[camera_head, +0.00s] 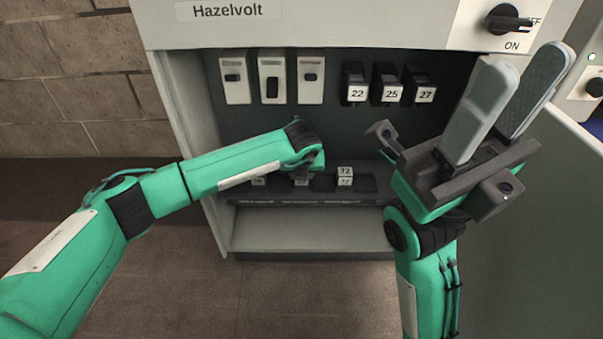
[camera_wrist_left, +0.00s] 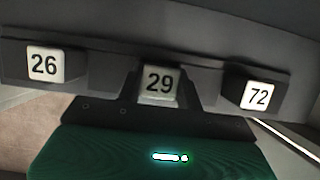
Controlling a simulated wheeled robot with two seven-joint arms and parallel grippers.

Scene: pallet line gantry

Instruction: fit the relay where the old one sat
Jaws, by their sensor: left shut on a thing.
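My left gripper (camera_head: 305,160) reaches down at the lower rack, its fingers mostly hidden by its own body in the head view. It is shut on a relay; the relay marked 29 (camera_wrist_left: 160,82) sits centred in front of it in the left wrist view. Relay 26 (camera_wrist_left: 45,64) and relay 72 (camera_wrist_left: 258,95) stand either side; relay 72 (camera_head: 345,170) also shows in the head view. Black relays 22 (camera_head: 355,82), 25 (camera_head: 387,82) and 27 (camera_head: 419,84) sit on the back panel. My right gripper (camera_head: 525,65) is open and empty, pointing up, right of the cabinet opening.
The Hazelvolt cabinet (camera_head: 330,25) has several white switch modules, such as one (camera_head: 235,80) at upper left. A rotary switch (camera_head: 503,19) with OFF and ON marks is at top right. The lower rack (camera_head: 300,202) has dark gaps. The bare bottom shelf (camera_head: 300,235) is clear.

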